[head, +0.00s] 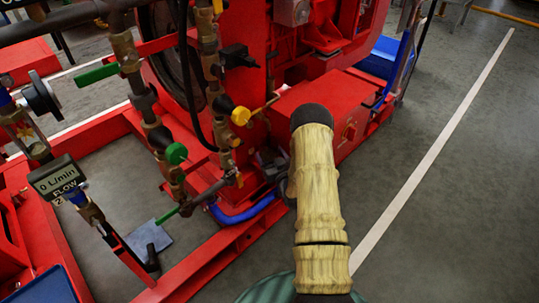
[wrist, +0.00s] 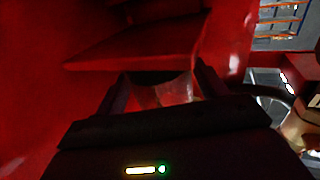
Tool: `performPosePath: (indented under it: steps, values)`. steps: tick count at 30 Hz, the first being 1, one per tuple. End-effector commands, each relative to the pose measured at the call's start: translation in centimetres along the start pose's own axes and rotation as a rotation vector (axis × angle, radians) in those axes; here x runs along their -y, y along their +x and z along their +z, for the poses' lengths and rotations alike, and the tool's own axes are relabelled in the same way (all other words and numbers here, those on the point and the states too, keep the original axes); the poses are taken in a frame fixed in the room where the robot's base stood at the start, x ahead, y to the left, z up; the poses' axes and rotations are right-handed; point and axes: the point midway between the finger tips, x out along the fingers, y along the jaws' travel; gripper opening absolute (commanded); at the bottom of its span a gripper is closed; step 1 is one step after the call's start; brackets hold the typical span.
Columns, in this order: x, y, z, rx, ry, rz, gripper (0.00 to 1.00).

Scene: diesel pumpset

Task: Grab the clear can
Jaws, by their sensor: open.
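In the wrist view, a pale see-through thing that looks like the clear can (wrist: 176,92) shows between the two dark fingers of my gripper (wrist: 162,88). Its lower part is hidden behind the gripper body. The fingers stand apart on either side of it, and I cannot tell whether either touches it. In the head view my own arm covers the spot, and I cannot make out the can or the gripper there.
A red panel edge (wrist: 130,50) lies close above the fingers in the wrist view. In the head view, the red pumpset frame (head: 215,255), pipes with green-handled (head: 97,75) and yellow-handled (head: 240,116) valves, and a flow meter (head: 57,177) stand left. Grey floor (head: 460,210) is clear at right.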

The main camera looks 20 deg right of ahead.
Motion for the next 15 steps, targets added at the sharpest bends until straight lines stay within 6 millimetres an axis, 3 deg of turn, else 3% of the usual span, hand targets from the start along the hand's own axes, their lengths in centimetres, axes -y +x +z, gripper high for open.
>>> performPosePath:
  steps: [9, 15]
  values:
    - [0.01, -0.04, 0.02, 0.000, 0.000, 0.000, 0.69]
    - [0.01, -0.04, 0.03, 0.000, 0.000, 0.000, 0.33]
